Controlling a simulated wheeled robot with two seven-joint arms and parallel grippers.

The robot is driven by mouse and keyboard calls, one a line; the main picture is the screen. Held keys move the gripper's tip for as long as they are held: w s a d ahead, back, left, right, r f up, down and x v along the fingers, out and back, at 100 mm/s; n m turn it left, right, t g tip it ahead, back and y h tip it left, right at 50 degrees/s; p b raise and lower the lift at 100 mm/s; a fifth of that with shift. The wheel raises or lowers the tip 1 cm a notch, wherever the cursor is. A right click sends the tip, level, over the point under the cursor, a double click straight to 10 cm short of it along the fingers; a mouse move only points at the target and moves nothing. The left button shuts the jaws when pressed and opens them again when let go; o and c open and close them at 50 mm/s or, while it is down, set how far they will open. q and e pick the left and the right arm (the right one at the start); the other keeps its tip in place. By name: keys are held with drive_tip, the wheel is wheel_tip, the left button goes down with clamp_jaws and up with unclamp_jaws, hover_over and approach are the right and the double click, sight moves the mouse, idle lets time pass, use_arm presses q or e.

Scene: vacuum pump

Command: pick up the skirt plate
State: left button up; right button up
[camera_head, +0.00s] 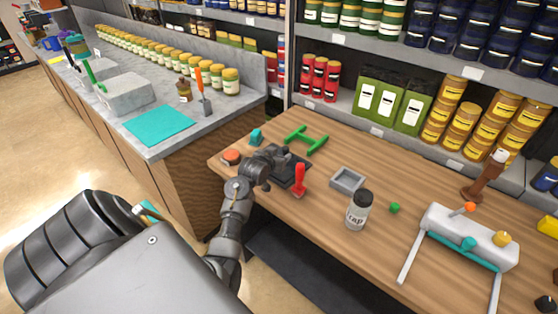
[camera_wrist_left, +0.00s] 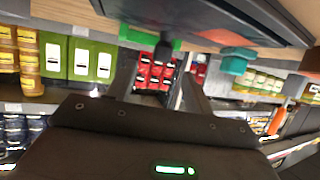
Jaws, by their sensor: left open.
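I cannot tell for sure which part is the skirt plate. A dark grey plate-like part (camera_head: 292,178) lies on the wooden table, partly hidden by my left gripper (camera_head: 274,156). A green H-shaped frame (camera_head: 308,141) lies just behind it, and a shallow grey square frame (camera_head: 347,180) lies to the right. My left gripper is open, close beside the dark part. In the left wrist view, the fingers (camera_wrist_left: 160,78) are apart, with a dark slab (camera_wrist_left: 225,15) and a green strip (camera_wrist_left: 150,38) near their tips. My right gripper is not in view.
A red-handled tool (camera_head: 299,181), a teal block (camera_head: 256,137) and an orange-red disc (camera_head: 231,157) stand near the gripper. A labelled jar (camera_head: 358,211), a green ball (camera_head: 394,208) and a white-and-teal machine (camera_head: 468,235) are farther right. Stocked shelves stand behind the table.

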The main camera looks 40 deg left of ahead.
sight(284, 150)
use_arm(q)
drive_tip(key=shift+w+a, duration=0.1)
drive_tip(key=shift+w, duration=0.15)
drive_tip(key=p+x, duration=0.1)
drive_tip(key=x, duration=0.2)
drive_tip(key=shift+w+a+f+p, duration=0.1)
drive_tip(key=shift+a+p, duration=0.05)
drive_tip(key=shift+p, duration=0.15)
drive_tip(key=shift+w+a+f, duration=0.2)
drive_tip(key=shift+w+f, duration=0.15)
drive_tip(key=shift+w, duration=0.15)
drive_tip(key=shift+r, duration=0.1)
clamp_jaws()
